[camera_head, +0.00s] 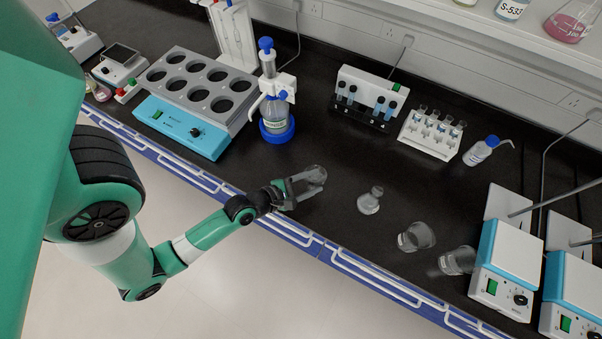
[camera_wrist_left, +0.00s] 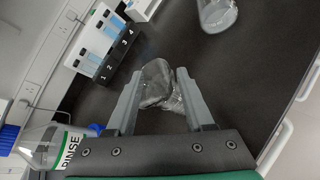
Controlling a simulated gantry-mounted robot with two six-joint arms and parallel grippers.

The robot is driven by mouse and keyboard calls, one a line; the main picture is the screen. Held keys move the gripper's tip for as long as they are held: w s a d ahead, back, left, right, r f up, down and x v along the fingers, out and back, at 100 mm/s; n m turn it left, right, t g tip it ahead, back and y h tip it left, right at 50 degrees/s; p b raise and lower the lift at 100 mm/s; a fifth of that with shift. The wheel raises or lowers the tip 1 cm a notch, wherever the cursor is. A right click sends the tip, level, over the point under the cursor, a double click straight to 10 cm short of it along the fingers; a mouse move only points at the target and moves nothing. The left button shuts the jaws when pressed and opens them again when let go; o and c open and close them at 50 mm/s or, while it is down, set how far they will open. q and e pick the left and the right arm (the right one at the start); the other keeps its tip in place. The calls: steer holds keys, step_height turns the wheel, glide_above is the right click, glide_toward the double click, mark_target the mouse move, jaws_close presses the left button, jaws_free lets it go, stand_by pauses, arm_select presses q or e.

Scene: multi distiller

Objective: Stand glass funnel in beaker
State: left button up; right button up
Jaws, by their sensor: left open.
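My left gripper (camera_head: 291,193) is at the bench's front edge, with its fingers open around a clear glass piece, which looks like the glass funnel (camera_head: 311,177). In the left wrist view the funnel (camera_wrist_left: 157,84) shows between the two spread fingers; whether they touch it I cannot tell. Two clear glass beakers, a nearer-left one (camera_head: 416,237) and one by the hotplate (camera_head: 457,261), stand to the right of the gripper. My right gripper is not in view.
A small glass flask (camera_head: 370,200) stands between gripper and beakers. A rinse bottle (camera_wrist_left: 48,143), tube racks (camera_head: 368,99) and a blue heating block (camera_head: 187,102) stand behind. Hotplates (camera_head: 504,268) are at right. Bare black bench lies around the flask.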

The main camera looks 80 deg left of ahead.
arm_select(q)
steer(key=b+v, duration=0.3)
steer(key=v, duration=0.7)
steer(key=shift+s+d, duration=0.1)
steer(key=shift+s, duration=0.05)
stand_by(0.3)
